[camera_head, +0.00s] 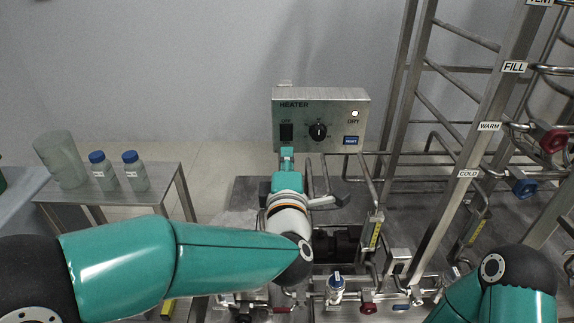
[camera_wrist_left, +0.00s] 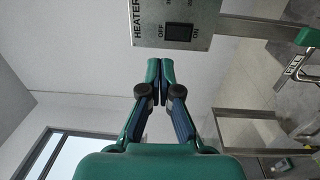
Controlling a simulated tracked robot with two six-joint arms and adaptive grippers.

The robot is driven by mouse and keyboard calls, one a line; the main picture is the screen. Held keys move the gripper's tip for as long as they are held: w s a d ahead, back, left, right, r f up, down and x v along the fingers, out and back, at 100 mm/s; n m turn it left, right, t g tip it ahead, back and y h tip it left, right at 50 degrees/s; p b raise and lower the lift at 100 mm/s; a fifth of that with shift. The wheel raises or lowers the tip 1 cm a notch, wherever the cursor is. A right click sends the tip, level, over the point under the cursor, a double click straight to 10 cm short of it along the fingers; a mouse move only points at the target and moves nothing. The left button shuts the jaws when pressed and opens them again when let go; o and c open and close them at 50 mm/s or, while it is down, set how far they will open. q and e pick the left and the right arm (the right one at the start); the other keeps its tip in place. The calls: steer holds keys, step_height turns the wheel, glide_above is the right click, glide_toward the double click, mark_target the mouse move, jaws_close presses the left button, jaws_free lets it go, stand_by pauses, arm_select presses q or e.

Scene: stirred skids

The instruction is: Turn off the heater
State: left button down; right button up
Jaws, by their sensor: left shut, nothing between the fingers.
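The heater control box (camera_head: 342,95) is a grey metal box marked HEATER. It carries a dark rocker switch (camera_head: 286,132) with OFF above it, a black knob (camera_head: 318,131) and a pale round light marked DRY (camera_head: 355,113). My left gripper (camera_head: 287,151) is shut and empty, with its tips just below the switch in the head view. In the left wrist view the shut fingertips (camera_wrist_left: 160,66) point towards the box and the switch (camera_wrist_left: 178,32), between the words OFF and ON. I cannot tell whether they touch the box or which way the switch is set. My right gripper is not visible.
A metal rack of pipes (camera_head: 425,70) stands right of the box, with WARM, COLD and FILL labels. Pipes and valves (camera_head: 336,284) crowd the skid below. A side table (camera_head: 150,170) at left holds two blue-capped bottles (camera_head: 132,172) and a clear beaker (camera_head: 60,158).

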arm_select(q)
steer(key=s, duration=0.2)
steer(key=shift+s+r, duration=0.1)
steer(key=shift+s, duration=0.3)
